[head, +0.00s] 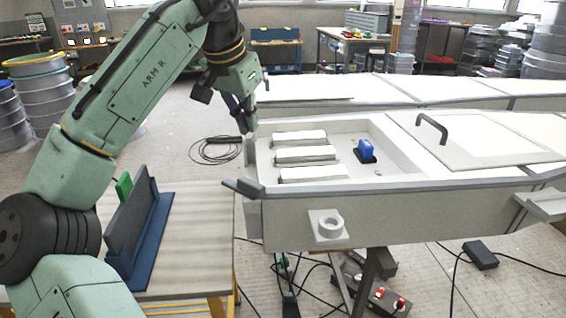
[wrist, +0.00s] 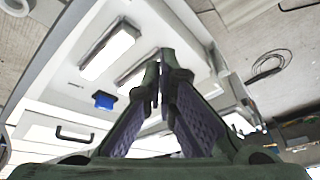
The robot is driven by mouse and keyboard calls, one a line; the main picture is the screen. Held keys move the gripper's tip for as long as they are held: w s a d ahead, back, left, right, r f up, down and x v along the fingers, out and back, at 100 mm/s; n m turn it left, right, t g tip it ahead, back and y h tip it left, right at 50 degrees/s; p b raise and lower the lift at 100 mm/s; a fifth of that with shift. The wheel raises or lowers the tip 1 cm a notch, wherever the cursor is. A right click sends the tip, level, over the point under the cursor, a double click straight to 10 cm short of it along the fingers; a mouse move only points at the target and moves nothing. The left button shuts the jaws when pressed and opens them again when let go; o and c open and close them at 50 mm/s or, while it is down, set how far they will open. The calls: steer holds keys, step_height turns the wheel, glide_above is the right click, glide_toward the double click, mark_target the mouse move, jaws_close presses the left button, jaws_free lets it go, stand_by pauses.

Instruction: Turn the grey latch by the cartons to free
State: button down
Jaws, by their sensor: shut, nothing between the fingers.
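Several white cartons (head: 305,155) lie side by side in the open recess of a pale mould (head: 420,184). A grey bar (head: 244,187) sticks out at the mould's near left corner, beside the cartons; it may be the grey latch, but its pivot cannot be made out. My gripper (head: 247,128) is shut and empty, above the mould's left edge, behind and above that bar and apart from it. In the wrist view my gripper's fingers (wrist: 161,62) meet at the tips, in front of the cartons (wrist: 110,52).
A blue knob on a black base (head: 366,150) stands in the recess right of the cartons. A lid with a dark handle (head: 432,127) lies further right. A bench with a dark blue angled fixture (head: 150,235) stands at front left. Cables lie on the floor.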

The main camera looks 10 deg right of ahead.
mark_target(243, 185)
steer(key=shift+g, duration=0.7)
steer(key=x, duration=0.3)
steer(key=s+x, duration=0.1)
steer(key=x, duration=0.2)
steer(key=s+p+x, duration=0.1)
steer(key=x, duration=0.2)
steer(key=shift+f, duration=0.6)
steer(key=s+a+p, duration=0.1)
steer(key=s+a, duration=0.1)
steer(key=shift+s+a, duration=0.4)
steer(key=shift+d, duration=0.15)
steer(key=shift+a+n, duration=0.25)
steer(key=shift+n, duration=0.05)
